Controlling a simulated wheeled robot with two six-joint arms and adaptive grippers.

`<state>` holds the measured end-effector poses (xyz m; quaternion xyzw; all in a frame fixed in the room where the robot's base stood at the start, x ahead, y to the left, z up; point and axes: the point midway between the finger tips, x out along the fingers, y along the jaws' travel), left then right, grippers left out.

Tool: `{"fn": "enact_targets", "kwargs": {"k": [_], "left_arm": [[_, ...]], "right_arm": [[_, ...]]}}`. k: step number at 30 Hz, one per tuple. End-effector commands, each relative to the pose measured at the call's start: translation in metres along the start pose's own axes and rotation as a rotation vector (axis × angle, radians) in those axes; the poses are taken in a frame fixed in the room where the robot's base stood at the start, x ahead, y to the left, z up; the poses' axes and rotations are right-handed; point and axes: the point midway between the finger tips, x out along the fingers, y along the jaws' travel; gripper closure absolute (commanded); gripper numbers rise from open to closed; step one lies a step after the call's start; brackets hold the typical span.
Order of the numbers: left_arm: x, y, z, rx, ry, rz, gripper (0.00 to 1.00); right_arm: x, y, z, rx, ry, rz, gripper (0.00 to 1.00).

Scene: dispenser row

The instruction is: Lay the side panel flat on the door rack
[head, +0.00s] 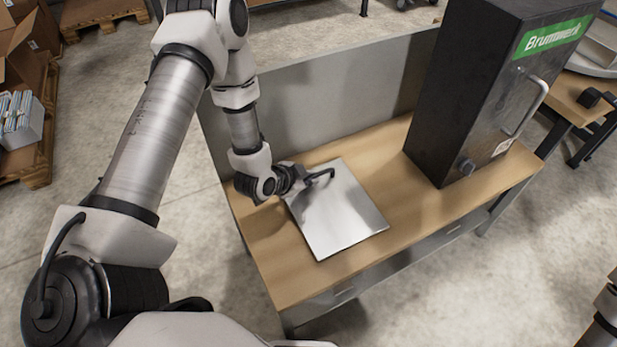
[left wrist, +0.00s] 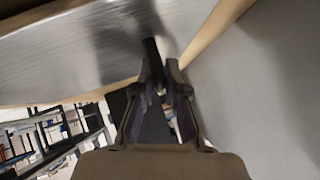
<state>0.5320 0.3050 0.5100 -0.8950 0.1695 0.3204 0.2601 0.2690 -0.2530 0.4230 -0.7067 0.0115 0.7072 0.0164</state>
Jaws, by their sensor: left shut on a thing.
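The side panel, a square silver sheet (head: 340,218), lies about level over the left part of the wooden bench top in the head view. My left gripper (head: 308,179) is at its far left edge, shut on a dark handle-like piece (head: 325,173) at the panel. In the left wrist view the fingers (left wrist: 164,78) close around a dark bar (left wrist: 152,50), with brushed metal (left wrist: 70,52) beyond. I cannot tell whether the panel touches the bench. No separate door rack can be made out.
The wooden bench (head: 390,173) has a grey upright back panel (head: 320,100). A tall black cabinet (head: 465,95) with a green label and a bar handle stands on its right part. Bare wood lies between cabinet and sheet. Boxes on pallets (head: 22,45) are at the left.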

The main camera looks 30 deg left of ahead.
Motion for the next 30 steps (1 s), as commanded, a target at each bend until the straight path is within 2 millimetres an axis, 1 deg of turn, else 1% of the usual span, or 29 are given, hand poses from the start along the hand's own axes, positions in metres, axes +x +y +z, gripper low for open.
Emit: {"fn": "enact_targets", "kwargs": {"k": [5,6,8,16,19,23,27,30], "left_arm": [[0.0,0.0,-0.001,0.001,0.001,0.0,1.0],[0.0,0.0,-0.001,0.001,0.001,0.0,0.82],[0.0,0.0,-0.001,0.001,0.001,0.0,0.61],[0.0,0.0,0.0,0.0,-0.001,0.001,0.6],[-0.006,0.0,0.0,-0.001,-0.001,0.0,0.6],[-0.028,-0.001,-0.001,-0.006,0.001,-0.001,0.6],[-0.057,-0.001,-0.001,-0.006,0.001,-0.001,0.6],[-0.07,-0.001,0.0,-0.004,0.0,-0.001,0.6]], "right_arm": [[-0.001,0.0,0.0,0.0,0.0,0.0,1.0],[-0.001,0.0,0.0,0.0,0.0,0.0,1.0],[-0.001,0.0,0.0,0.0,0.0,0.0,1.0],[-0.001,0.0,0.0,0.0,0.0,0.0,1.0],[-0.001,0.0,0.0,0.0,0.0,0.0,1.0],[-0.001,0.0,0.0,0.0,0.0,0.0,1.0],[-0.001,0.0,0.0,0.0,0.0,0.0,1.0],[0.0,0.0,0.0,0.0,0.0,0.0,1.0]]}}
